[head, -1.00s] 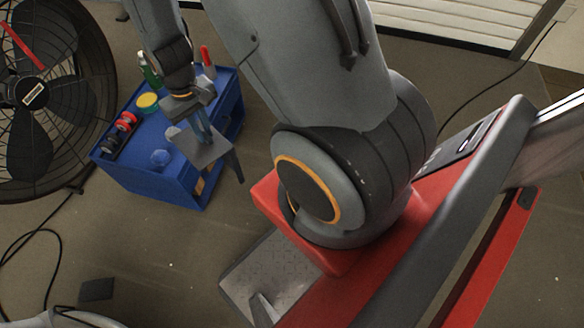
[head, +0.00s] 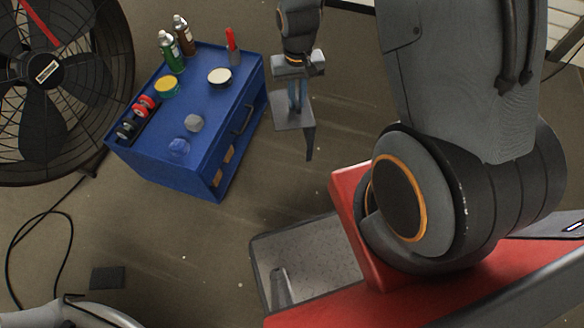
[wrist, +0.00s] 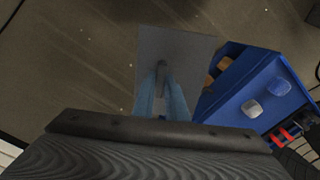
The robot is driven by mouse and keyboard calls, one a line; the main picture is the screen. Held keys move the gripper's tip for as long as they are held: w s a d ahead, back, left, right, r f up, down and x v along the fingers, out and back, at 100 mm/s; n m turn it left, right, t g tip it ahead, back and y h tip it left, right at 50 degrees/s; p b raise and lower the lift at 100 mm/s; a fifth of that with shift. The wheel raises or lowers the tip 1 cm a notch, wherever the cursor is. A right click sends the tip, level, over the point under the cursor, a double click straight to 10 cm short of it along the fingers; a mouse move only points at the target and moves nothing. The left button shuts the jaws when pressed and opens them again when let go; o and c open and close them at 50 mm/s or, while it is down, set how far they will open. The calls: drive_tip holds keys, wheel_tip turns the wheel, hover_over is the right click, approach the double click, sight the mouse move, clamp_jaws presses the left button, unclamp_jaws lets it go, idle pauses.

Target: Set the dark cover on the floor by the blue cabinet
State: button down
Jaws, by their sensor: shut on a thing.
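The dark cover (head: 293,124) is a grey plate with a bent-down edge on its right side. My gripper (head: 298,104) is shut on it, with blue fingers pinching it near the middle. The blue cabinet (head: 187,178) stands just left of the cover in the head view. The cover is over open floor beside the cabinet's drawer side, apart from it; its height above the floor is hard to judge. In the wrist view, the cover (wrist: 200,50) lies beyond my gripper (wrist: 162,90), with the cabinet (wrist: 238,92) close on its right.
Spray cans (head: 172,58), a red-topped tube (head: 231,45), tape rolls and round tubs stand on the cabinet. A black fan (head: 45,125) is at the left. A red machine frame (head: 350,215) with a grey tray (head: 320,250) is below right. A dark pad (head: 107,278) lies on the floor.

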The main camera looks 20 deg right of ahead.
drive_tip(key=w+f+m+b, duration=0.2)
drive_tip(key=f+b, duration=0.3)
drive_tip(key=f, duration=0.5)
drive_tip(key=w+f+m+b, duration=0.2)
drive_tip(key=w+f+b, duration=0.3)
drive_tip(key=f, duration=0.6)
drive_tip(key=w+f+m+b, duration=0.1)
drive_tip(key=w+f+b, duration=0.3)
drive_tip(key=f+b, duration=0.3)
wheel_tip(320, 180, down, 4)
drive_tip(key=shift+w+d+r+m, duration=0.2)
drive_tip(key=shift+d+m, duration=0.15)
drive_tip(key=shift+m, duration=0.05)
drive_tip(key=shift+f, duration=0.1)
drive_tip(key=c, duration=2.2)
unclamp_jaws()
drive_tip(key=o, duration=0.4)
drive_tip(key=shift+o, duration=0.2)
